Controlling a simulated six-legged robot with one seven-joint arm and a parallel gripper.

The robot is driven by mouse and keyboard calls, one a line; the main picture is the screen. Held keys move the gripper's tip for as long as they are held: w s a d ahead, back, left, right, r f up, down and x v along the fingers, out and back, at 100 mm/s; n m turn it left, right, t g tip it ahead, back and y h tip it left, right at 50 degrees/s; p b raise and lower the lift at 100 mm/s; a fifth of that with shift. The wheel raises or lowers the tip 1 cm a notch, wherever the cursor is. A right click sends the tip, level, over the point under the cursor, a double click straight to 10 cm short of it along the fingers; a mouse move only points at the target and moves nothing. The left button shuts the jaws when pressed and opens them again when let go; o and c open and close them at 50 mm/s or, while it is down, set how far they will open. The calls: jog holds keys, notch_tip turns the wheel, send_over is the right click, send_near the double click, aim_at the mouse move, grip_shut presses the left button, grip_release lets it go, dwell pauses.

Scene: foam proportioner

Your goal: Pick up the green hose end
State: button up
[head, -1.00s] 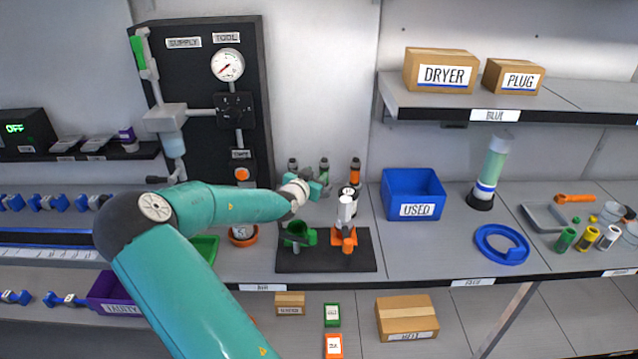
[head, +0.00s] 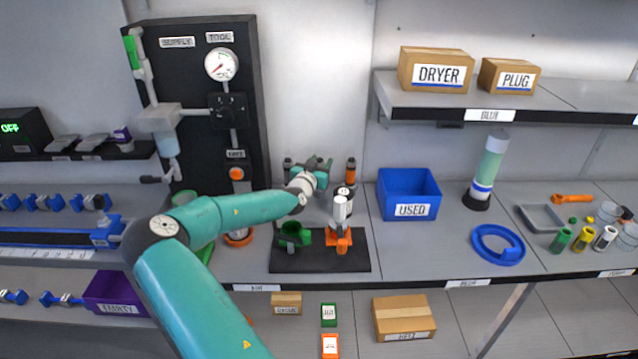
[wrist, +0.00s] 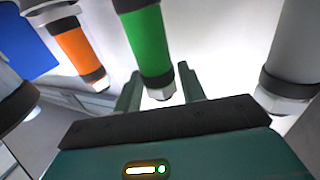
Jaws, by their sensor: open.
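The green hose end (wrist: 148,42) hangs in the wrist view with a dark band and a pale metal nut at its lower end. My gripper (wrist: 158,88) is open, with one finger to each side of that lower end. I cannot tell whether either finger touches it. In the head view my gripper (head: 318,180) is at the back of the bench, in front of the hose ends, and mostly hides the green one.
An orange hose end (wrist: 78,50) hangs left of the green one, and a grey one (wrist: 296,50) hangs right, close to my gripper. A black stand (head: 320,256) with green and orange holders is in front. The blue USED bin (head: 410,190) stands right.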

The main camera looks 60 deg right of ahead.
jog(key=shift+w+d, duration=0.1)
jog(key=shift+d, duration=0.8)
grip_shut()
jog(key=shift+r, duration=0.1)
